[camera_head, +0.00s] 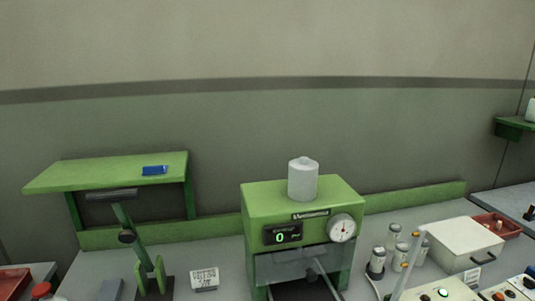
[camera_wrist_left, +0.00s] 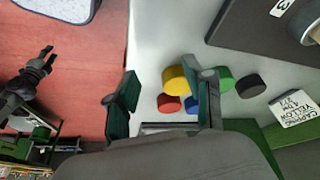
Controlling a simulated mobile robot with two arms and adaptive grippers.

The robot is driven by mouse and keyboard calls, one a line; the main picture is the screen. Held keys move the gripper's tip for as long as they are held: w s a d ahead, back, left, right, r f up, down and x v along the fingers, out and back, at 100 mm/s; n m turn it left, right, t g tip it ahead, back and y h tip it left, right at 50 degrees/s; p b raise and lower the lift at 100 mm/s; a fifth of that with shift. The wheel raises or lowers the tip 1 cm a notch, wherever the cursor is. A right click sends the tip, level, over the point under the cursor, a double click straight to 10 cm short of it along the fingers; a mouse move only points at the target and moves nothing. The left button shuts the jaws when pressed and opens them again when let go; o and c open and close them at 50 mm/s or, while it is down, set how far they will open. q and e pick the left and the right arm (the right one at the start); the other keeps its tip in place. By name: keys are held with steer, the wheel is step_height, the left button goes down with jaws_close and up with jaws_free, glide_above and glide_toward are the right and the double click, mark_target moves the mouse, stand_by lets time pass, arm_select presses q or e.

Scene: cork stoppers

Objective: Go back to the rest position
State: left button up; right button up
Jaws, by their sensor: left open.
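My left gripper (camera_wrist_left: 165,105) is open in the left wrist view, its two dark green fingers wide apart with nothing held between them. Beyond the fingers, on the grey worktop, lie round coloured pieces: yellow (camera_wrist_left: 175,79), red (camera_wrist_left: 169,103), blue (camera_wrist_left: 191,105), green (camera_wrist_left: 225,78) and black (camera_wrist_left: 250,86). The right finger partly covers some of them. Neither gripper shows in the head view. A dark jointed part with small prongs (camera_wrist_left: 42,66) at the left of the wrist view looks like my right gripper; its opening is unclear.
A green machine (camera_head: 333,205) with a white cylinder (camera_head: 303,180) stands mid-bench. A green shelf (camera_head: 110,174) with a blue block (camera_head: 154,170) is at left. Bottles (camera_head: 377,262) and a white box (camera_head: 462,243) stand right. Reddish floor (camera_wrist_left: 85,70) lies beyond the worktop edge.

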arm_select(q)
steer(key=s+n+y, duration=0.3)
steer(key=s+n, duration=0.5)
steer(key=s, duration=0.6)
steer(key=s+f+b+x, duration=0.1)
steer(key=s+x, duration=0.2)
steer(key=x, duration=1)
steer(key=s+b+x, duration=0.1)
steer(key=s+x, duration=0.2)
steer(key=x, duration=1)
steer(key=s+a+f+m+g, duration=0.1)
steer(key=s+a+f, duration=0.1)
steer(key=s+f, duration=1.5)
steer(key=shift+a+f+g+b, duration=0.3)
steer(key=shift+f+b, duration=0.1)
steer(key=shift+f, duration=0.35)
stand_by(1.6)
